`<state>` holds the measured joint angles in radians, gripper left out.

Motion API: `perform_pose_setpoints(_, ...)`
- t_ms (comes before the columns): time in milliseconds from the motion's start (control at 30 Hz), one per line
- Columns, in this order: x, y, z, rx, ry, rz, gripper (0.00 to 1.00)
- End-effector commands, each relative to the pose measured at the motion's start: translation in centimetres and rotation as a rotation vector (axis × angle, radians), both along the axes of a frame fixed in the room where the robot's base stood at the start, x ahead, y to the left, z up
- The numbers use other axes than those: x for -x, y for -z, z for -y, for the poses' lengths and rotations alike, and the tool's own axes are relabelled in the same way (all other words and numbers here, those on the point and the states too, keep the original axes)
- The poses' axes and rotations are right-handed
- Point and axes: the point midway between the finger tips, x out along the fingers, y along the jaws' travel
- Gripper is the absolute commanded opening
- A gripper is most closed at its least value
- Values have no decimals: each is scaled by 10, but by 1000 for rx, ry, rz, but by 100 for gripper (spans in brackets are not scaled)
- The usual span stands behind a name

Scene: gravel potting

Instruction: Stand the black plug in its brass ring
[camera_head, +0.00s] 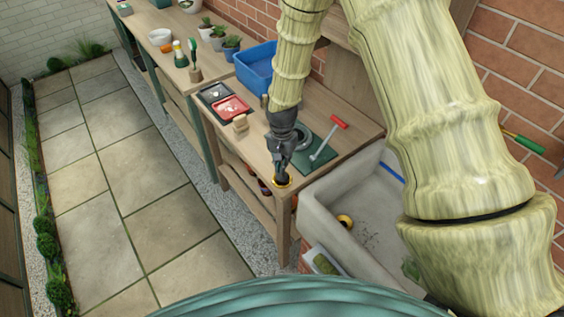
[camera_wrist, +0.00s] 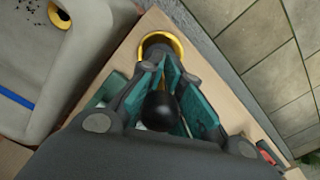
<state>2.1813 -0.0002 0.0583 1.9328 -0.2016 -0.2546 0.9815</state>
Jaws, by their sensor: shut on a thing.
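The black plug (camera_wrist: 160,110) shows as a round dark knob between the teal finger pads in the wrist view. My gripper (camera_wrist: 168,72) is shut on it. The brass ring (camera_wrist: 177,43) is a yellow ring near the bench's front corner, just beyond the fingertips in the wrist view. In the head view the ring (camera_head: 282,185) lies directly under my gripper (camera_head: 281,168). The fingers hide part of the ring and the plug's lower end, so I cannot tell whether the plug touches the ring.
The wooden bench (camera_head: 250,165) ends close to the ring. A stone sink (camera_head: 325,200) stands to its right. A green mat (camera_head: 318,160) with a red-handled tool (camera_head: 326,142), a red tray (camera_head: 232,107) and a blue tub (camera_head: 254,70) are behind on the bench.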

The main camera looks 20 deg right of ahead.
Motion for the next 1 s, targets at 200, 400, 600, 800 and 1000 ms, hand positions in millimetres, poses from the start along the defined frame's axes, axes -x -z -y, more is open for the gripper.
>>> perform_pose_setpoints(200, -1, 5, 0, 0, -1, 3, 0)
perform_pose_setpoints(400, -1, 6, 0, 0, -1, 1, 0)
perform_pose_setpoints(600, 0, 9, 0, 0, 0, 1, 9)
perform_pose_setpoints(800, 0, 9, 0, 0, -1, 1, 29)
perform_pose_setpoints(1000, 0, 9, 0, 0, -1, 1, 29)
